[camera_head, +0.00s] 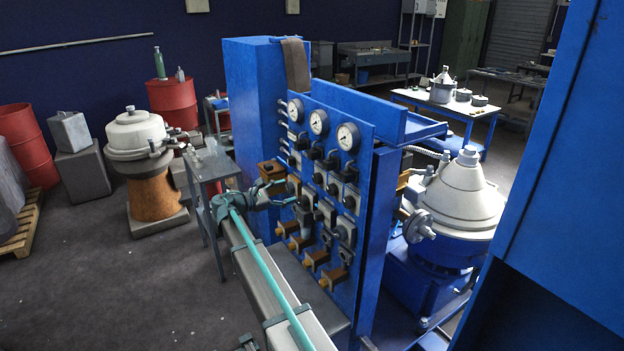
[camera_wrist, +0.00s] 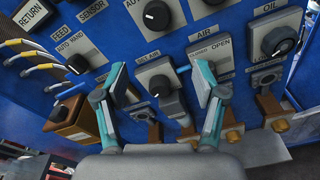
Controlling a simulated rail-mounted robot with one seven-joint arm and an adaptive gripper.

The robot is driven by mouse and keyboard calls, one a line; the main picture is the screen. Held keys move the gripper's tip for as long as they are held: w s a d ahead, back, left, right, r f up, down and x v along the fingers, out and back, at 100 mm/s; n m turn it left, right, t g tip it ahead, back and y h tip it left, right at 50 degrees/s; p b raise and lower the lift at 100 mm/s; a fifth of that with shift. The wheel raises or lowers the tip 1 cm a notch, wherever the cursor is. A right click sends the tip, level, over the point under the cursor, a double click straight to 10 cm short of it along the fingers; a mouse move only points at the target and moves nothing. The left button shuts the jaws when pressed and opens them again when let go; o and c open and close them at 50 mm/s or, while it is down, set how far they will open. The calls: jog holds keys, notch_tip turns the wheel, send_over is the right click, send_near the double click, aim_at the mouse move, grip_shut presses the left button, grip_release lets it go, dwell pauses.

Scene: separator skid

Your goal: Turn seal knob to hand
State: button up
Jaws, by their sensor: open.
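The blue control panel (camera_head: 352,225) carries rows of black selector knobs on grey plates. In the wrist view, one black knob (camera_wrist: 163,88) on a grey plate lies between the spread fingers of my gripper (camera_wrist: 161,78); its handle points down and slightly right. The fingers stand either side of it, with no clear contact. In the head view my gripper (camera_head: 288,201) is at the panel's left side, partly lost against the knobs.
Other knobs sit close by, under FEED (camera_wrist: 78,63) and OIL (camera_wrist: 279,41). Yellow-ended cables (camera_wrist: 42,67) stick out at left. Orange-brown handles (camera_head: 316,259) project below. Gauges (camera_head: 318,122) line the panel top. A small metal table (camera_head: 212,165) stands left of the panel.

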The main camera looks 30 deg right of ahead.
aim_at(314, 180)
jog(key=d+p, duration=0.1)
jog(key=d, duration=0.2)
jog(key=d+r+n+p, duration=0.1)
jog(key=d, duration=0.3)
jog(key=d+n+h+p, duration=0.1)
jog(key=d+p, duration=0.1)
jog(key=d, duration=0.2)
jog(key=shift+w+r+g, duration=0.2)
jog(key=shift+r+g, duration=0.05)
jog(key=shift+g, duration=0.05)
jog(key=c, duration=1.1)
jog(key=shift+f, duration=0.1)
jog(key=shift+c, duration=0.2)
